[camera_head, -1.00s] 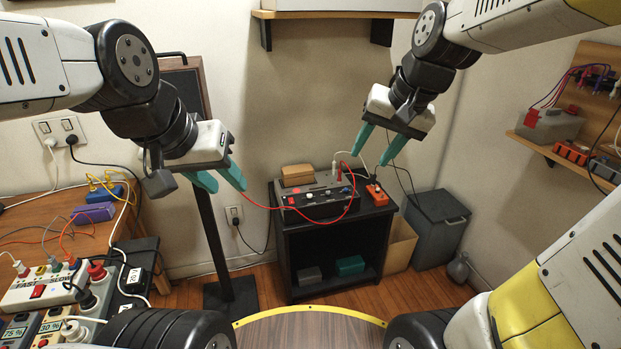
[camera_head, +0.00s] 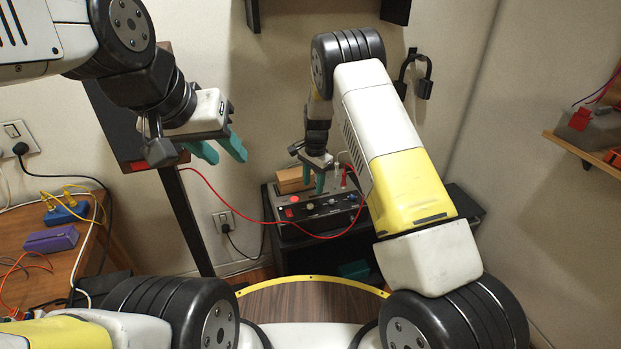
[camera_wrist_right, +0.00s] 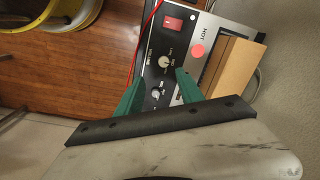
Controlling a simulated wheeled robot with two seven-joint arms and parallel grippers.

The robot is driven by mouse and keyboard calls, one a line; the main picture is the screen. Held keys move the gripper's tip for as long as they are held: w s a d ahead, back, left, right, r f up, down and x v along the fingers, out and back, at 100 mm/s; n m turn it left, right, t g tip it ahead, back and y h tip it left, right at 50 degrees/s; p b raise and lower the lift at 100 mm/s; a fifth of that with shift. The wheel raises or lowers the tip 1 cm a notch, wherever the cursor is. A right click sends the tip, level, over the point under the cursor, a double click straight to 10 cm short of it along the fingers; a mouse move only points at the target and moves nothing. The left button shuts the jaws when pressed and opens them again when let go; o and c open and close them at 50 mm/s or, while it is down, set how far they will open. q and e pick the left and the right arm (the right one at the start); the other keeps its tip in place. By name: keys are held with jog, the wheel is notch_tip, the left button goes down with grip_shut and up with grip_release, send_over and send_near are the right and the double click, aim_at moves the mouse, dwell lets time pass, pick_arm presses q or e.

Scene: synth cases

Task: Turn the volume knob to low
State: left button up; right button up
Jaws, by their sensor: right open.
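The device with the volume knob is a grey-and-black box (camera_head: 322,208) on a black stand. In the right wrist view its dark panel (camera_wrist_right: 150,74) carries a knob (camera_wrist_right: 166,62) beside the word VOLUME and a second knob (camera_wrist_right: 157,93) below it. Where the volume knob's pointer stands is too small to tell. My right gripper (camera_head: 314,182) is open over the device. In the right wrist view its green fingers (camera_wrist_right: 158,88) straddle the panel, empty, with the second knob between them. My left gripper (camera_head: 221,154) is open and empty, in the air to the left.
A wooden block (camera_head: 292,180) lies on the device, next to a red round spot (camera_wrist_right: 197,50) and a red switch (camera_wrist_right: 172,23). A red cable (camera_head: 262,222) runs from the device to the left. A wooden table (camera_head: 80,262) with cables and boxes stands at left.

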aim_at(311, 205)
jog(key=f, duration=0.3)
jog(key=w+f, duration=0.1)
jog(key=f, duration=0.6)
jog(key=shift+w+a+f, duration=0.1)
jog(key=shift+w+a, duration=0.05)
jog(key=shift+a, duration=0.25)
grip_shut()
